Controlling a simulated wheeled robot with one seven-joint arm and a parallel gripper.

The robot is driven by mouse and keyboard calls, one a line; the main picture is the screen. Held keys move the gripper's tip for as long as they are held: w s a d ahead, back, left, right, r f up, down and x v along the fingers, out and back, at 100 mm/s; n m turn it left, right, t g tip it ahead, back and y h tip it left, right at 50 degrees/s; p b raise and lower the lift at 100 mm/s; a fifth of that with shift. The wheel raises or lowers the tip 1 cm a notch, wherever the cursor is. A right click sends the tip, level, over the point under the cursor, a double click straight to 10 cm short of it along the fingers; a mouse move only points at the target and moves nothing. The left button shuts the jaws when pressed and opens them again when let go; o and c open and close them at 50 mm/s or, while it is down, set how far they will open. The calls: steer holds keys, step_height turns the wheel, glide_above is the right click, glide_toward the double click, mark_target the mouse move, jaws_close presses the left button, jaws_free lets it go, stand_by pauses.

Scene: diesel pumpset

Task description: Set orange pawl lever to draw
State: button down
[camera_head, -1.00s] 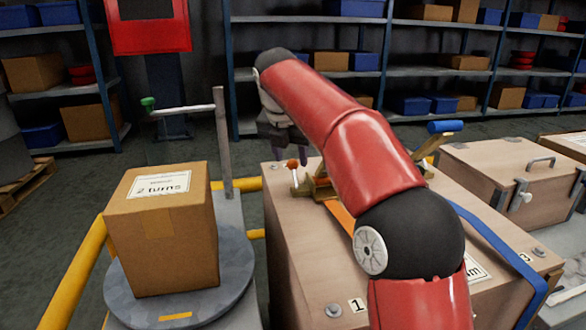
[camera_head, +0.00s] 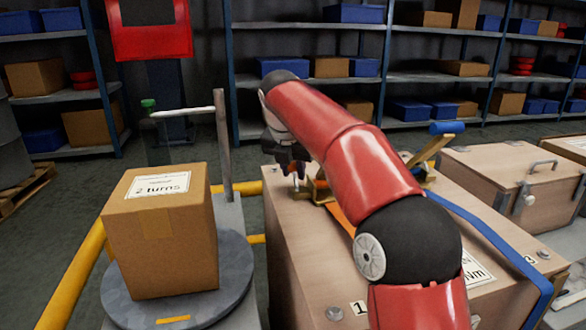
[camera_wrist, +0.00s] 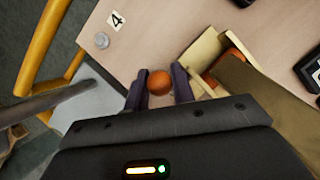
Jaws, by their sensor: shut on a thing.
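The orange pawl lever ends in a round orange knob (camera_wrist: 160,82), seen between the two dark fingers in the wrist view. In the head view its pale stem (camera_head: 295,183) shows below my gripper (camera_head: 292,166), which hides the knob. My gripper (camera_wrist: 161,80) is shut on the knob. The lever sits at the left end of a brass-coloured ratchet winch (camera_head: 325,192) on top of a wooden crate (camera_head: 300,235). Part of the winch frame (camera_wrist: 205,52) shows right of the fingers in the wrist view. My red arm hides much of the winch.
A blue-ended winch handle (camera_head: 446,127) rises to the right, and a blue strap (camera_head: 500,240) crosses the crate. A cardboard box (camera_head: 160,230) stands on a round turntable (camera_head: 235,275) at left. An upright post with a green-knobbed crank (camera_head: 148,104) stands behind it.

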steer(key=shift+s+f+t+b, duration=0.2)
steer(key=shift+t+b, duration=0.3)
steer(key=shift+b, duration=0.65)
steer(key=shift+s+d+r+t+b, duration=0.15)
steer(key=shift+t+b, duration=0.15)
steer(key=shift+b, duration=0.35)
steer(key=shift+s+r+t+y+b, duration=0.3)
steer(key=shift+t+y+b, duration=0.1)
steer(key=shift+t+b, duration=0.3)
steer(key=shift+r, duration=0.2)
steer(key=c, duration=1.2)
jaws_free()
